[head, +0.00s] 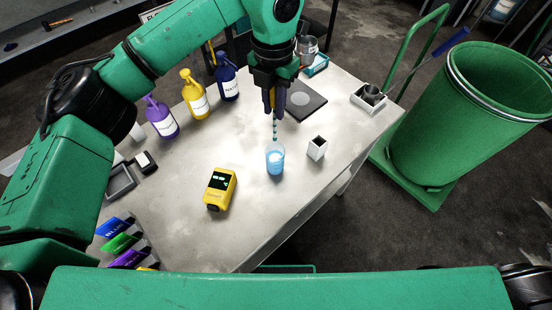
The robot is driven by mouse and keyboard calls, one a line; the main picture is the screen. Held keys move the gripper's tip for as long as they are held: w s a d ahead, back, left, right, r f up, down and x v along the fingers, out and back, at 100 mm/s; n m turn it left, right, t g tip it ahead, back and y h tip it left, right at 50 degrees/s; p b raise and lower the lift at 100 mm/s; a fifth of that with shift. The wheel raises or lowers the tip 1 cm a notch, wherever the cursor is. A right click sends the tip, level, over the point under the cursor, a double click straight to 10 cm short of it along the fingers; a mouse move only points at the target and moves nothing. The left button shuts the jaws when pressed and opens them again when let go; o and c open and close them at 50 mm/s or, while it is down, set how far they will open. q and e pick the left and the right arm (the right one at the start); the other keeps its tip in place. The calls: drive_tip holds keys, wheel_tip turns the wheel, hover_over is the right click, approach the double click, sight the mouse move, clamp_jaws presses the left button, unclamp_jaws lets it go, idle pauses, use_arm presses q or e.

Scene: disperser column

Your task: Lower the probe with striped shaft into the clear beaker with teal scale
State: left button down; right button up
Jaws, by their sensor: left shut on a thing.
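My left gripper (270,98) comes down from the top and is shut on the probe, whose thin striped shaft (275,130) hangs roughly upright below the fingers. The clear beaker (275,165) stands on the table directly under the probe, with blue liquid in it. The shaft's lower end appears at the beaker's rim; I cannot tell whether it is just above the rim or just inside. The teal scale is too small to make out. The upper part of the probe is hidden by the fingers. My right gripper is not in view.
A yellow meter (220,189) lies left of the beaker, and a small white holder (317,148) stands right of it. A dark flat plate (303,103) lies behind. Purple (161,120), yellow (195,98) and blue bottles (228,82) stand at the back left. A green drum (455,120) stands beyond the table.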

use_arm(q)
drive_tip(key=b, duration=0.8)
approach(275, 144)
drive_tip(key=shift+s+f, duration=0.3)
drive_tip(key=shift+s, duration=0.4)
drive_tip(key=shift+s+f, duration=0.25)
drive_tip(key=shift+s, duration=0.4)
drive_tip(key=shift+f+b, duration=1.75)
drive_tip(key=shift+f, duration=0.75)
idle(0.7)
drive_tip(key=c, duration=0.7)
unclamp_jaws()
wheel_tip(275, 144, up, 15)
drive_tip(key=shift+f+b, duration=0.2)
drive_tip(key=shift+b, duration=0.4)
